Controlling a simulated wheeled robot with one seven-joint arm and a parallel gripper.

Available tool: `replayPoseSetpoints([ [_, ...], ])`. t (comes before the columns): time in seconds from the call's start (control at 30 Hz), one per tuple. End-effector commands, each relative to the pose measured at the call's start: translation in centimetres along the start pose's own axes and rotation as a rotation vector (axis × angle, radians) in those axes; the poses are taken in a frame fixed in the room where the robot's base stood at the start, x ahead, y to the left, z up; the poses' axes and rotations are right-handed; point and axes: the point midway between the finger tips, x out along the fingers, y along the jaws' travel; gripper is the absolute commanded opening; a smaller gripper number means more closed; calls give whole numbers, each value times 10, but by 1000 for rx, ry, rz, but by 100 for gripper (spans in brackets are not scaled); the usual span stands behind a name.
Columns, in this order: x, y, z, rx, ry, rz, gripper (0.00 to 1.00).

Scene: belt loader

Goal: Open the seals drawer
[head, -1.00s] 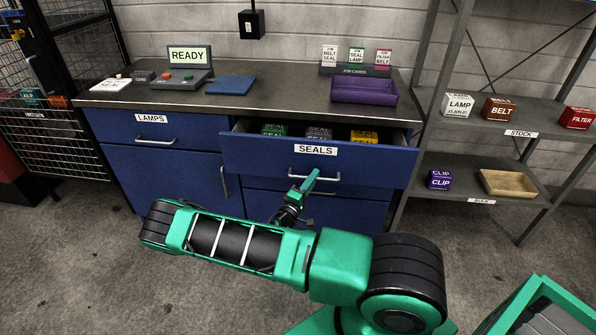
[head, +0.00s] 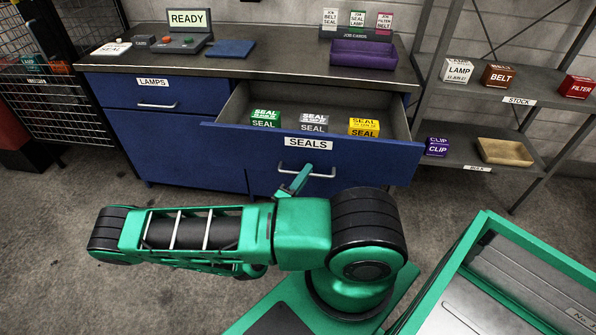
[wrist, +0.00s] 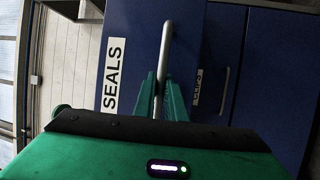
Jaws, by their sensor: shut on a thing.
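The seals drawer (head: 225,140) is blue with a white "SEALS" label, and it stands well out from the workbench. Inside it are a green seal box (head: 265,118), a grey seal box (head: 313,122) and a yellow seal box (head: 364,127). My gripper (head: 293,187) is at the drawer front, mostly hidden behind my arm in the head view. In the wrist view my gripper (wrist: 160,98) is shut on the drawer's bar handle (wrist: 165,50), with one green finger on each side of it. The label (wrist: 114,75) shows sideways beside the handle there.
The lamps drawer (head: 120,92) is shut at the left. A purple tray (head: 363,55) and a blue pad (head: 231,49) lie on the worktop. A stock shelf (head: 540,104) stands at the right. A green-framed bin (head: 450,270) is at the front right. Bare floor lies at the left.

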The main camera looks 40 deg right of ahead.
Motion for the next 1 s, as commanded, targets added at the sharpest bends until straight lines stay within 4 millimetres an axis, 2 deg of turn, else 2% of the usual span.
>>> replayPoseSetpoints([
  [0.33, 0, -4, 3, -3, -8, -9, 0],
  [0.37, 0, -4, 3, -3, -8, -9, 13],
  [0.4, 0, -4, 3, -3, -8, -9, 18],
  [0.73, -2, -2, 2, -1, -5, -4, 18],
  [0.87, -15, -2, 1, -1, -2, -5, 18],
  [1.0, -40, -2, 0, 0, -1, -6, 18],
])
